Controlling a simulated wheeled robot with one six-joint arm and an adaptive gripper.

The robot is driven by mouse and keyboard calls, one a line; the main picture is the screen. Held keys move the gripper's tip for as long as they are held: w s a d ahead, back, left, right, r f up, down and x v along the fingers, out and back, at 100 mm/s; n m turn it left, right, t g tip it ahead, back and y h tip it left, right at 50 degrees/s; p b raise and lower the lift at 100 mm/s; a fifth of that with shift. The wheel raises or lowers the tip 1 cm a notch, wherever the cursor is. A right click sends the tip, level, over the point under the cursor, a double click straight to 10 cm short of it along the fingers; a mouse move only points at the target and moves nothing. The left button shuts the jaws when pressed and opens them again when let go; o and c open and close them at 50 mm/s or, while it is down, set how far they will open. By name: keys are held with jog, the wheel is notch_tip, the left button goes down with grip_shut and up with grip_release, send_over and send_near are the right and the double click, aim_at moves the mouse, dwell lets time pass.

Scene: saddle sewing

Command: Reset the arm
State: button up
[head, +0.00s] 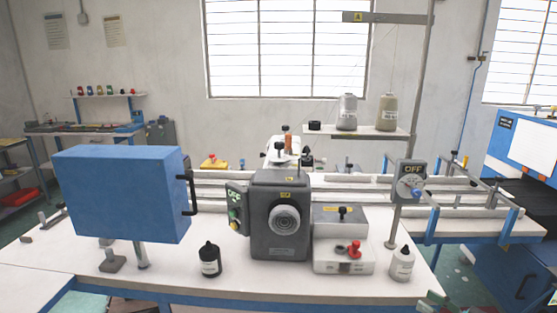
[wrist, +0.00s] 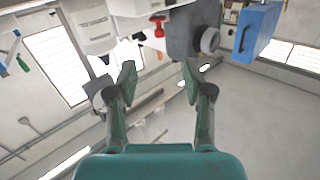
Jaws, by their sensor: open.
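My gripper (wrist: 158,80) shows in the wrist view with its two green-padded fingers spread wide apart. Nothing is between the fingers, and I see it touching nothing. The wrist picture is turned over, with the bench things hanging along its top edge. The grey sewing machine head (wrist: 190,30), a white bottle (wrist: 90,25) and a red part (wrist: 157,24) lie beyond the fingertips there. In the head view, a small greenish piece at the bottom right edge may be part of my arm; I cannot tell.
In the head view, the white bench holds a blue box (head: 120,190), the grey machine (head: 280,220), a dark bottle (head: 209,260) and a white bottle (head: 402,264). A tall post (head: 418,110) rises at the right, beside thread spools (head: 347,112). Bare bench shows at the front left.

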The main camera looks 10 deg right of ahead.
jog(key=a+f+m+h, duration=0.2)
jog(key=a+f+m, duration=0.1)
jog(key=a+f, duration=0.55)
jog(key=s+a+f+m+g+h, duration=0.3)
jog(key=s+a+f+m+h, duration=0.15)
jog(key=s+a+f, duration=0.9)
jog(key=s+a+r+h, duration=0.1)
jog(key=s+a+r, duration=0.15)
jog(key=s, duration=0.55)
jog(key=s+a+r+h, duration=0.1)
jog(key=s+a+h, duration=0.15)
jog(key=s, duration=0.55)
jog(key=s+a+r+n+t+y, duration=0.1)
jog(key=s+a+r+n+y, duration=0.1)
jog(key=s+r, duration=0.8)
notch_tip(320, 180, up, 3)
jog(key=shift+s+a+r+n+t+y, duration=0.1)
jog(key=shift+s+a+n+t+y, duration=0.25)
jog(key=shift+a+n, duration=0.55)
